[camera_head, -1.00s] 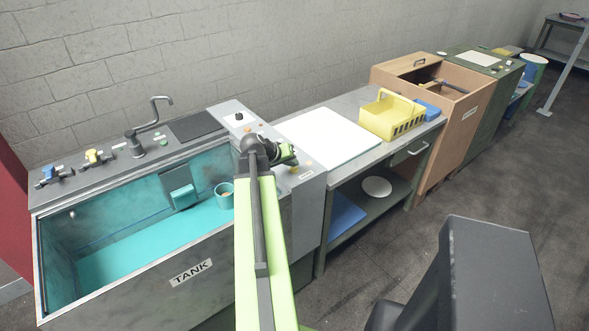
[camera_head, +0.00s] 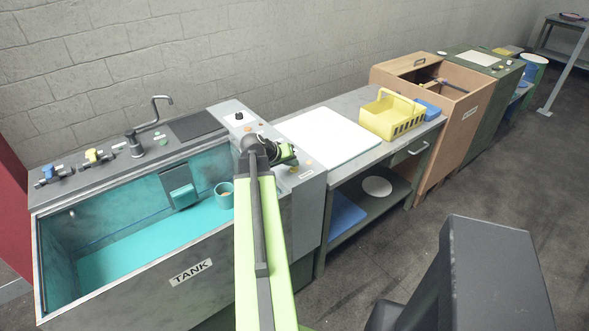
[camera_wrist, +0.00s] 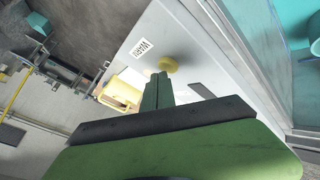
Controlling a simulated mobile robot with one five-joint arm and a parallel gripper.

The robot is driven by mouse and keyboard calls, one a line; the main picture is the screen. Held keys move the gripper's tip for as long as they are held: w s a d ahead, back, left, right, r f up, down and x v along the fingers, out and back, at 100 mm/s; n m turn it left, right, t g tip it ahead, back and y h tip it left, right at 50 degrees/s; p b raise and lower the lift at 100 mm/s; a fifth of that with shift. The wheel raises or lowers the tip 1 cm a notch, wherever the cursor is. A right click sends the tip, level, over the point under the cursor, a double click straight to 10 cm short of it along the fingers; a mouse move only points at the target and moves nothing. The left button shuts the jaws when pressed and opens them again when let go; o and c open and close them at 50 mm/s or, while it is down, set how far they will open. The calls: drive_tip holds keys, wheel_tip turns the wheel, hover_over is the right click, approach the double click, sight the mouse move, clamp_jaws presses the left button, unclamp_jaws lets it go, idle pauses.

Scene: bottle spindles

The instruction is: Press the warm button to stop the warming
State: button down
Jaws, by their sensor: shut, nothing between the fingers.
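In the wrist view, a round yellow button (camera_wrist: 168,64) sits on a grey panel (camera_wrist: 200,50), beside a white label reading WARM (camera_wrist: 141,48). My gripper (camera_wrist: 160,76) is shut and empty, its fingertips very close to the button's edge. I cannot tell whether they touch it. In the head view my gripper (camera_head: 289,157) is over the control panel (camera_head: 314,184) at the right end of the tank. My arm covers part of the panel.
The tank (camera_head: 150,262) is open on the left, with a teal cup (camera_head: 224,197) inside at its right end. A black knob (camera_head: 239,116) is at the panel's back. A white board (camera_head: 335,128) and yellow basket (camera_head: 378,122) stand on the bench to the right.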

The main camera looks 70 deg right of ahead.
sight(292, 170)
drive_tip(key=shift+f, duration=0.35)
drive_tip(key=shift+r+p, duration=0.3)
drive_tip(key=shift+r, duration=0.2)
wheel_tip(292, 170, up, 6)
drive_tip(key=p, duration=0.6)
drive_tip(key=shift+r, duration=0.15)
drive_tip(key=shift+w, duration=0.1)
